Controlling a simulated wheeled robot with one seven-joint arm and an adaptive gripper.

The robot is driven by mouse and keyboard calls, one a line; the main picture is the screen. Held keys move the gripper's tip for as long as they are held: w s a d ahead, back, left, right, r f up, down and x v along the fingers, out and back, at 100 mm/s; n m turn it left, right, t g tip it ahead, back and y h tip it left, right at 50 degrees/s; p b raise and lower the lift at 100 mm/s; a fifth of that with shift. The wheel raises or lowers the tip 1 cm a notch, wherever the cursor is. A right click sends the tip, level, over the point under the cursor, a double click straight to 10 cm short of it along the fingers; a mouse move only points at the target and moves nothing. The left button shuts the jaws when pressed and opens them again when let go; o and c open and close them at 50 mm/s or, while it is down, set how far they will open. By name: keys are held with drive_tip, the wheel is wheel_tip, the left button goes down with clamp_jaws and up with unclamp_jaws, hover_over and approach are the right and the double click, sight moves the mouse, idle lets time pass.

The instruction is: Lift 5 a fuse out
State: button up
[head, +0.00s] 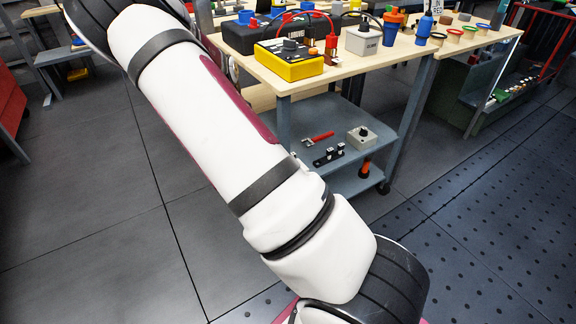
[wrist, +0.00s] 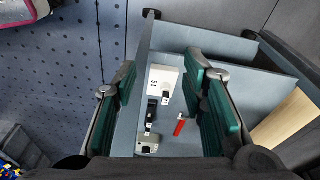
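No part in view can be read clearly as a 5 A fuse; labels are too small to make out. In the wrist view, my gripper (wrist: 168,103) is open and empty, its two green-padded fingers wide apart. Between the fingers, apart from them, a grey shelf shows with a white block with dark marks (wrist: 166,77), a black strip with pale parts (wrist: 151,116) and a red tool (wrist: 180,125). In the head view, the black strip (head: 328,156) and the red tool (head: 318,138) lie on a shelf under the bench. My gripper is not in the head view.
A grey box with a knob (head: 361,138) stands on the shelf. The wooden bench top (head: 355,70) above holds a yellow box (head: 288,62), a grey box (head: 363,41), red cables and cups. Open floor lies left.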

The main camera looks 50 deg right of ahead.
drive_tip(key=w+d+f+m+h+b, duration=0.1)
drive_tip(key=w+d+f+b, duration=0.15)
drive_tip(key=f, duration=0.35)
drive_tip(key=w+d+f+m+h+b, duration=0.1)
drive_tip(key=d+f, duration=0.3)
drive_tip(key=f, duration=0.2)
drive_tip(key=shift+g+h, duration=0.3)
drive_tip(key=s+d+f+b, duration=0.1)
drive_tip(key=d, duration=0.3)
drive_tip(key=s+d+f+b, duration=0.1)
drive_tip(key=d+f+b, duration=0.1)
drive_tip(key=d, duration=0.3)
drive_tip(key=s+d+f+b, duration=0.1)
drive_tip(key=d+f+b, duration=0.1)
drive_tip(key=d, duration=0.2)
drive_tip(key=shift+s+d+f, duration=0.1)
drive_tip(key=shift+s+d, duration=0.05)
drive_tip(key=shift+s, duration=0.1)
clamp_jaws()
